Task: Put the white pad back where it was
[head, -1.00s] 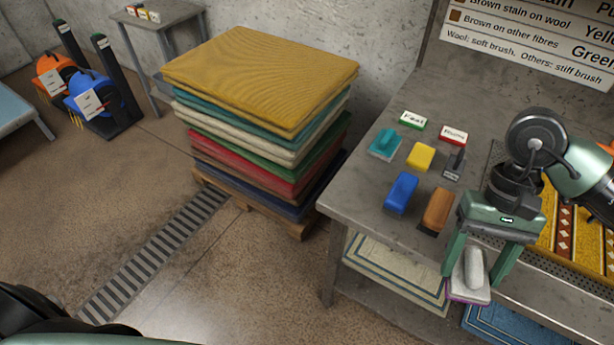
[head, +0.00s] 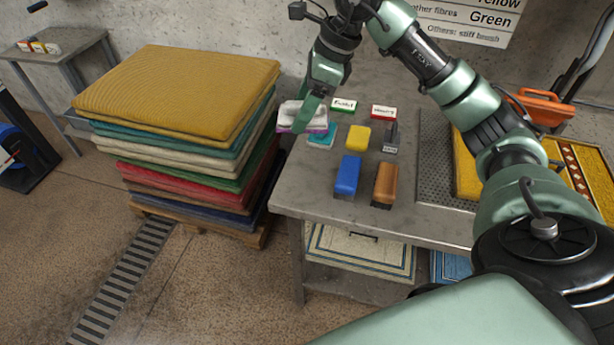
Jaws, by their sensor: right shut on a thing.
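My right gripper (head: 308,112) is shut on the white pad (head: 289,117), which has a pale grip on top and a purple lower edge. It holds the pad at the back left corner of the grey workbench (head: 310,197), beside the rug stack. The pad overlaps part of the teal block (head: 326,139) in the picture. I cannot tell whether the pad touches the bench or hangs above it. My left gripper is not in view.
On the bench are a yellow block (head: 358,137), a blue block (head: 347,175), an orange-brown brush (head: 385,183), a grey brush (head: 391,139), a green-edged card (head: 343,105) and a red-edged card (head: 383,112). A tall rug stack (head: 190,85) stands left. A patterned rug (head: 575,178) lies right.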

